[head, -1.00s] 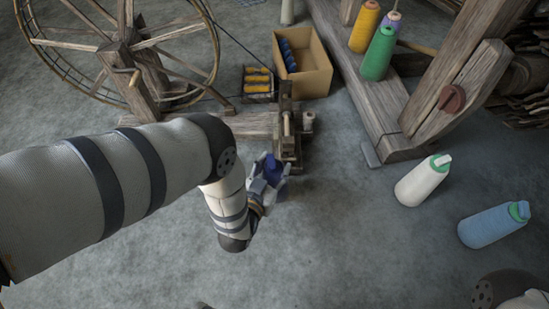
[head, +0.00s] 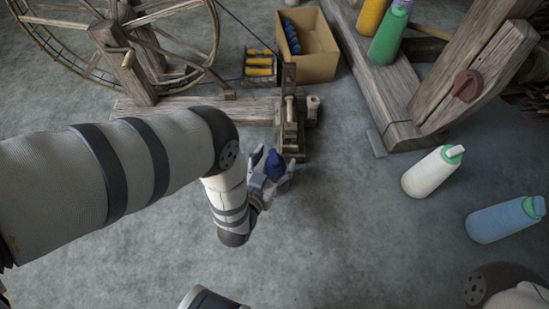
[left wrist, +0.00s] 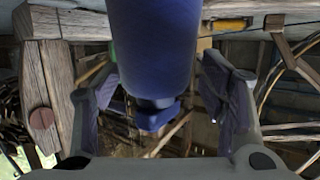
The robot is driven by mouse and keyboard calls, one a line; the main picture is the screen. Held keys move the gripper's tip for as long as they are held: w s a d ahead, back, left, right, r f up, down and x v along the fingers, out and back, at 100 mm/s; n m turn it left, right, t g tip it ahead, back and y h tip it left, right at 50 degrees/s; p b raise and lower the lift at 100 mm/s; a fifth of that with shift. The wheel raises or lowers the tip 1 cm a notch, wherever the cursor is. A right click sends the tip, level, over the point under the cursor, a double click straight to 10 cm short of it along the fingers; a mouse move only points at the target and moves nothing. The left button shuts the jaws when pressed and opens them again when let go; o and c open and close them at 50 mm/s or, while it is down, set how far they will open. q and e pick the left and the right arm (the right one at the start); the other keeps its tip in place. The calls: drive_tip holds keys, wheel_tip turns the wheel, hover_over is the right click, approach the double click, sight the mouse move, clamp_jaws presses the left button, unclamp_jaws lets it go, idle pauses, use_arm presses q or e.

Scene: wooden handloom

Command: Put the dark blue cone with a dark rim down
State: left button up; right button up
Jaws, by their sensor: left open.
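The dark blue cone (head: 274,164) is near the middle of the head view, in front of the small wooden post of the wheel stand. In the left wrist view the dark blue cone (left wrist: 155,45) fills the upper middle, its narrow end toward the picture's bottom. My left gripper (head: 273,178) is open around it, one finger on each side. In the left wrist view gaps show between the cone and both fingers. I cannot tell what the cone's base rests on, and its rim is not clear. My right gripper is out of view.
A spinning wheel (head: 125,50) on a wooden beam stands at the back left. A cardboard box (head: 318,62) and a rack of yellow bobbins (head: 260,66) are behind. The floor in front is clear.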

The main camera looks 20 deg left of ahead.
use_arm(q)
drive_tip(key=p+v, duration=0.4)
drive_tip(key=v, duration=0.7)
drive_tip(key=shift+s, duration=0.35)
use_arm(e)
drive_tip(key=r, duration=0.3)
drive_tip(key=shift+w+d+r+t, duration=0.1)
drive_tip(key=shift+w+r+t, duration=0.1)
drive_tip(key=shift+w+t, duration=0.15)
